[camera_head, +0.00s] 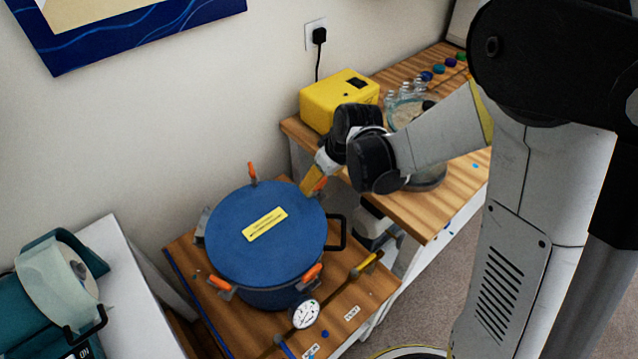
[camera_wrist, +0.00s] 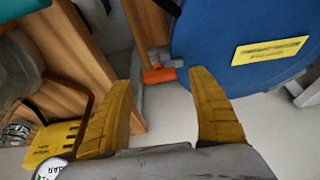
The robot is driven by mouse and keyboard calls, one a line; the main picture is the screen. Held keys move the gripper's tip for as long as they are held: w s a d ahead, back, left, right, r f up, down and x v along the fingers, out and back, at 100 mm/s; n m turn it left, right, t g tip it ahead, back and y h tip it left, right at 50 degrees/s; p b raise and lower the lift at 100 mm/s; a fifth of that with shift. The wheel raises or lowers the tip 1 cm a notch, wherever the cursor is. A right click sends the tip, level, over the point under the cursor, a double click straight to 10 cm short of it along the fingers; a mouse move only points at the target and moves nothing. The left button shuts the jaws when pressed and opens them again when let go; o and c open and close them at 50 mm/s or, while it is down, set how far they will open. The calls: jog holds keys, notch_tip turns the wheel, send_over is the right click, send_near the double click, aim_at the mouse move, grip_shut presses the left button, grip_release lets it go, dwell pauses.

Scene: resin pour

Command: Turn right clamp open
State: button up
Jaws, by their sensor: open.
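The pot with a blue lid (camera_head: 265,235) stands on the low wooden table, with orange-handled clamps around its rim. The right clamp (camera_head: 320,184) is at the lid's back right, beside my gripper (camera_head: 312,182), its handle pointing up. In the wrist view its orange handle (camera_wrist: 158,75) shows between and just beyond my gripper's yellow fingertips (camera_wrist: 160,82), at the edge of the blue lid (camera_wrist: 235,45). The fingers are apart and I see nothing held. Another clamp (camera_head: 252,174) stands up at the back; two front clamps (camera_head: 308,273) (camera_head: 218,284) lie lower along the rim.
A pressure gauge (camera_head: 305,313) is at the pot's front. A black handle (camera_head: 337,232) sticks out on its right. A yellow box (camera_head: 340,97) and glass bottles (camera_head: 405,92) stand on the wooden counter behind. A teal machine (camera_head: 55,285) is at left.

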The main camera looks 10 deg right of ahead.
jog(key=shift+x, duration=1.05)
jog(key=c, duration=1.2)
